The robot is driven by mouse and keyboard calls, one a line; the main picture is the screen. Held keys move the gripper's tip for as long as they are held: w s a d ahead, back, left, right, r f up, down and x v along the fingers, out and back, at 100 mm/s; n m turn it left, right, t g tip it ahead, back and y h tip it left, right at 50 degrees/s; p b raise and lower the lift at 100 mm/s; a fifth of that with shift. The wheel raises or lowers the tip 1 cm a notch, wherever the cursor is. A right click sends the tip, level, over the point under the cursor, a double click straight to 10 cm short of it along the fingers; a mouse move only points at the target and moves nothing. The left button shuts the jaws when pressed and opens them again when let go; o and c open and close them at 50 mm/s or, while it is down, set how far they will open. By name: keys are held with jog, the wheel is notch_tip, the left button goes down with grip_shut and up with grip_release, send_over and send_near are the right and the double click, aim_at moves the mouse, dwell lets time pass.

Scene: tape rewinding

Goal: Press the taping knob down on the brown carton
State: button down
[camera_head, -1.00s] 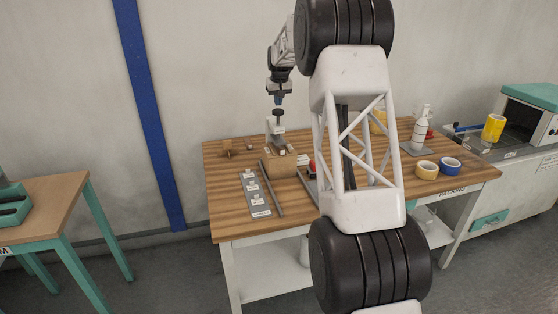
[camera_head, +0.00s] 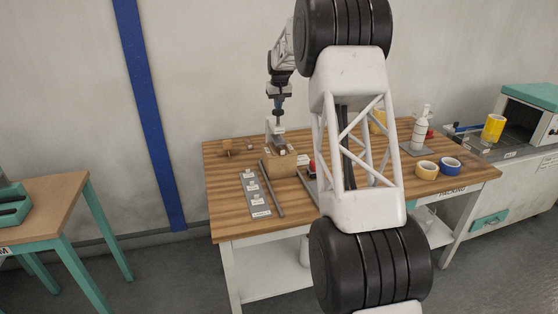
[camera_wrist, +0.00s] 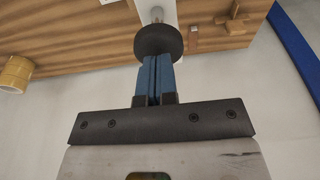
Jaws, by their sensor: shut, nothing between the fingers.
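The brown carton (camera_head: 283,166) sits on the wooden table, left of my arm's large white link in the head view. A grey taping device (camera_head: 276,142) stands at the carton, with its upper part under my gripper. The dark round taping knob (camera_wrist: 158,41) shows in the wrist view on a metal stem (camera_wrist: 157,14). My gripper (camera_wrist: 157,60) is shut, its blue fingers together and empty. The fingertips overlap the knob's near edge in that view; in the head view my gripper (camera_head: 279,108) is directly over the device. Contact with the knob is hard to tell.
A grey plate with labelled pieces (camera_head: 255,193) and a dark bar (camera_head: 271,188) lie in front. A wooden piece (camera_head: 227,149) is at the back left. Bare tabletop (camera_head: 228,215) is at front left.

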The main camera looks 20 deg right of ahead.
aim_at(278, 112)
jog(key=shift+f, duration=2)
dwell(0.8)
jog(key=shift+r, duration=4.15)
